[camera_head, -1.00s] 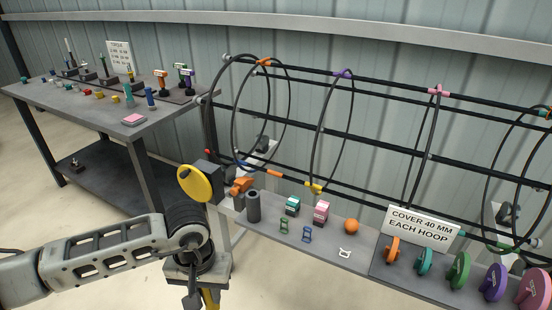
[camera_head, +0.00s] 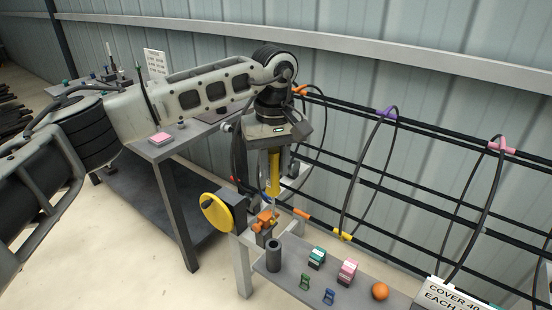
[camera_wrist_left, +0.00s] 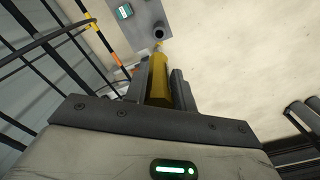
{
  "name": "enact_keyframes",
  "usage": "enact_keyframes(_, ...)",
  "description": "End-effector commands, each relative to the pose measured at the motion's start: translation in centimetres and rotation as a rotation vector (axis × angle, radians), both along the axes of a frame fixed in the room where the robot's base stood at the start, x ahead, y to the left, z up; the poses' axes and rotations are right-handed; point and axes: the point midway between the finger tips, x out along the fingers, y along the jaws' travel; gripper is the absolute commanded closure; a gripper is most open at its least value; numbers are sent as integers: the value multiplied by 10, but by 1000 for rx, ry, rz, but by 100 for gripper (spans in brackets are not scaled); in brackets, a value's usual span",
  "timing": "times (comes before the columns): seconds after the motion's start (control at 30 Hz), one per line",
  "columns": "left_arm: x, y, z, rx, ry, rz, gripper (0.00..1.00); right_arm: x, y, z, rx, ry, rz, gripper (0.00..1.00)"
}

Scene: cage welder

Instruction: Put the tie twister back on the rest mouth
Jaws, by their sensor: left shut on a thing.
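The tie twister (camera_head: 273,172) has a yellow handle and hangs upright, pointing down, in my left gripper (camera_head: 270,188). Its thin lower end is close to the orange clamp in the picture; I cannot tell whether they touch. In the left wrist view the yellow handle (camera_wrist_left: 159,84) sits between the dark fingers (camera_wrist_left: 163,88). A dark upright tube (camera_head: 273,255) with an open top, which looks like the rest mouth, stands on the low bench below the tool. The tube also shows in the left wrist view (camera_wrist_left: 159,33), beyond the tool's end. My right gripper is out of view.
A yellow wheel (camera_head: 217,213) and orange clamp (camera_head: 265,220) stand beside the tube. The cage's dark rods and hoops (camera_head: 365,180) run behind and right. Small boxes (camera_head: 347,271) and an orange ball (camera_head: 380,291) lie on the bench (camera_head: 290,287).

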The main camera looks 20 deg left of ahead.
Motion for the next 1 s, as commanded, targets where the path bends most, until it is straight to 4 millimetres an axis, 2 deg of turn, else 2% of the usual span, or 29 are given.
enact_keyframes(0.3,-1,-1,0,0,-2,-1,100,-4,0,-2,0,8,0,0)
enact_keyframes(0.43,-1,-1,-6,1,-1,-1,100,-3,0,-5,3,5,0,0)
enact_keyframes(1.0,-2,-1,-58,1,-1,-1,100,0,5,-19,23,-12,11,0)
